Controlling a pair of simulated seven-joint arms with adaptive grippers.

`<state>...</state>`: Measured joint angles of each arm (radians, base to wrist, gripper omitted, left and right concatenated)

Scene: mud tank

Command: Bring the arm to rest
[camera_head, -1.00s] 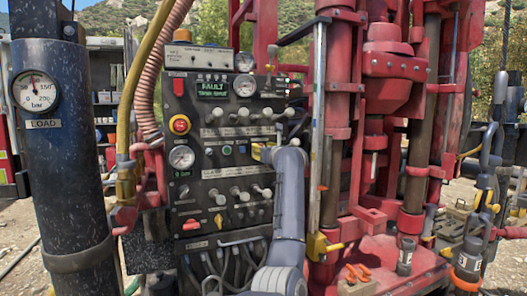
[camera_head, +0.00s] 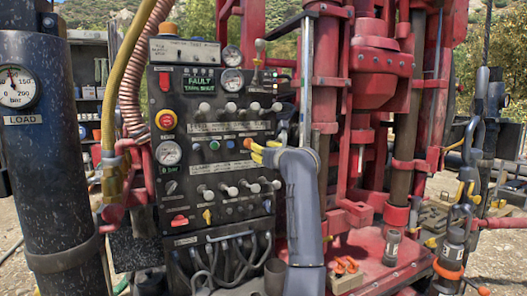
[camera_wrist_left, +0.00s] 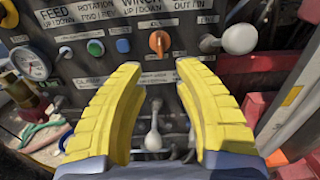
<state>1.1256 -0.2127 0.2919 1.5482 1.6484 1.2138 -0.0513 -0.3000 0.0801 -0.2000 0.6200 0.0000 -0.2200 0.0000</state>
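My left arm rises from the bottom middle of the head view, bent at the wrist toward the control panel. Its yellow-fingered left gripper (camera_head: 255,153) is by the panel's right side, close to an orange knob (camera_head: 247,143). In the left wrist view the left gripper (camera_wrist_left: 157,68) is open and its two fingers stand apart. The orange knob (camera_wrist_left: 159,42) shows above the gap, and a white-knobbed lever (camera_wrist_left: 153,140) shows through the gap. No object is held between the fingers. My right gripper is not in view.
The black control panel (camera_head: 215,130) carries several levers, gauges and a green FAULT display (camera_head: 200,81). The red drill rig (camera_head: 380,65) stands close on the right. A dark column (camera_head: 50,170) with a LOAD gauge (camera_head: 18,88) stands at left. Hoses (camera_head: 131,85) run beside the panel.

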